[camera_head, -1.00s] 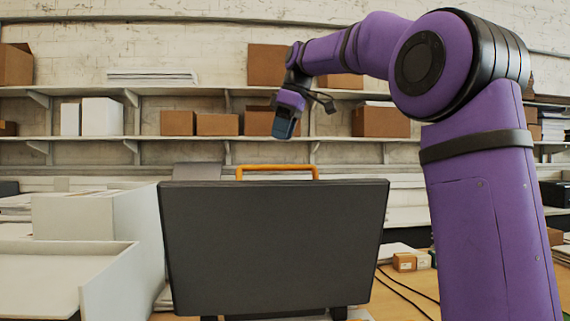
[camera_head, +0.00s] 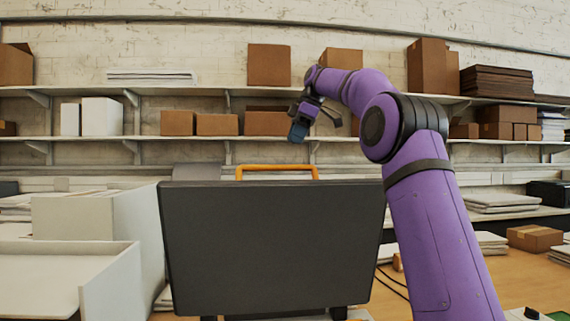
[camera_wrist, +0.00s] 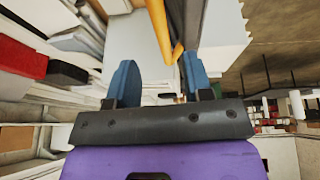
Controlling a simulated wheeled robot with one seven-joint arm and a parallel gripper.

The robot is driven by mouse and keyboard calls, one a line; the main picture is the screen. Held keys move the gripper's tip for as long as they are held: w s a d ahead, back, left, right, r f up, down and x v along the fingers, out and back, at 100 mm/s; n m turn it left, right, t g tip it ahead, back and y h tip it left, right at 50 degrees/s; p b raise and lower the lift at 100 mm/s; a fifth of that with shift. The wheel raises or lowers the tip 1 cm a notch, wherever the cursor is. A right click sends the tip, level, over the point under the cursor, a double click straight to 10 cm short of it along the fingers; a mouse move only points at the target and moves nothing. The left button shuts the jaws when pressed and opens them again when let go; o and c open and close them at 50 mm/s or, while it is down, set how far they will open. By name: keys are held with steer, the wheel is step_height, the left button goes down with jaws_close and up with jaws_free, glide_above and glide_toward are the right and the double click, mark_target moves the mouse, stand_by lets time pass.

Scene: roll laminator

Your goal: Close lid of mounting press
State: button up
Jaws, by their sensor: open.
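The mounting press lid (camera_head: 272,248) is a dark grey panel that stands raised in the head view, its broad face toward the camera. An orange handle (camera_head: 277,170) sticks up from its top edge. The base of the press is mostly hidden behind the lid. My gripper (camera_head: 298,131) is above and slightly right of the handle, apart from it in the picture. In the wrist view my gripper (camera_wrist: 158,82) shows two blue fingers spread apart with nothing between them. The orange handle (camera_wrist: 160,35) and dark lid edge (camera_wrist: 186,18) lie ahead of the fingers.
White boxes and an open white tray (camera_head: 85,262) stand left of the lid. Shelves with brown boxes (camera_head: 268,64) line the back wall. A small carton (camera_head: 535,238) and paper stacks lie on the wooden table at right. Cables run beside the lid.

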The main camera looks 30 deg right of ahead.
steer(key=x, duration=0.8)
steer(key=shift+f, duration=0.2)
jaws_close()
